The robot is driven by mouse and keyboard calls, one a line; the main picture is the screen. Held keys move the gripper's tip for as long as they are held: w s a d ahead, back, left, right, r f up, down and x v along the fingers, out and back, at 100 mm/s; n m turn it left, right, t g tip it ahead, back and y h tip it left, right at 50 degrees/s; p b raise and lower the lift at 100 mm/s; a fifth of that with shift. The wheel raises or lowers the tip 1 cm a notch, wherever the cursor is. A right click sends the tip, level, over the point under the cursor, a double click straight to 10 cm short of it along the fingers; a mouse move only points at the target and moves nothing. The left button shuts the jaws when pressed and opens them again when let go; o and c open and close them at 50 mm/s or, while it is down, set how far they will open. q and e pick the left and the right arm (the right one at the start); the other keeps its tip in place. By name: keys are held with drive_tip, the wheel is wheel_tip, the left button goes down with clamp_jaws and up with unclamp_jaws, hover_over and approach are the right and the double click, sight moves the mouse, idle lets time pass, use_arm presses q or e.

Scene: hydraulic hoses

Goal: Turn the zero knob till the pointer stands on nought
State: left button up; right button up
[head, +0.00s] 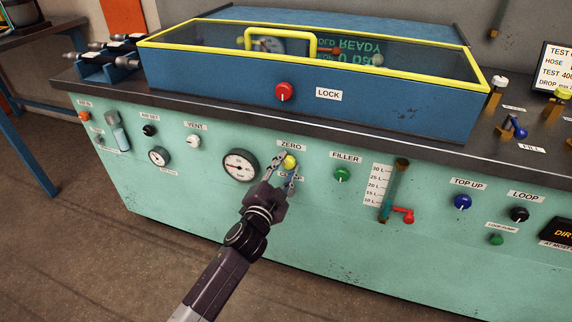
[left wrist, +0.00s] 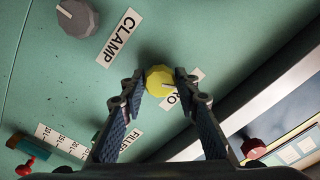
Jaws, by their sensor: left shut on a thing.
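The yellow zero knob (head: 289,161) is on the green front panel, under the ZERO label (head: 290,145). My left gripper (head: 289,167) is shut on it, one finger on each side. In the left wrist view the knob (left wrist: 160,81) sits between the two fingertips (left wrist: 161,84), with a pale mark line on its face. The round white gauge (head: 241,165) is just left of the knob. Its dark pointer is too small to read exactly against the scale. My right gripper is not in view.
A grey knob (left wrist: 77,17) by the CLAMP label (left wrist: 119,38) is close to the zero knob. A green filler knob (head: 342,174) is to the right, and a white vent knob (head: 193,141) to the left. The dark counter edge (head: 330,141) juts above.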

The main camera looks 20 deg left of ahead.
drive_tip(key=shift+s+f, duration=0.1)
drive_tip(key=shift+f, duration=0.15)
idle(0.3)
use_arm(q)
drive_tip(key=o, duration=1.2)
drive_tip(key=shift+c, duration=0.2)
drive_tip(key=s, duration=1.2)
drive_tip(key=shift+a, duration=0.15)
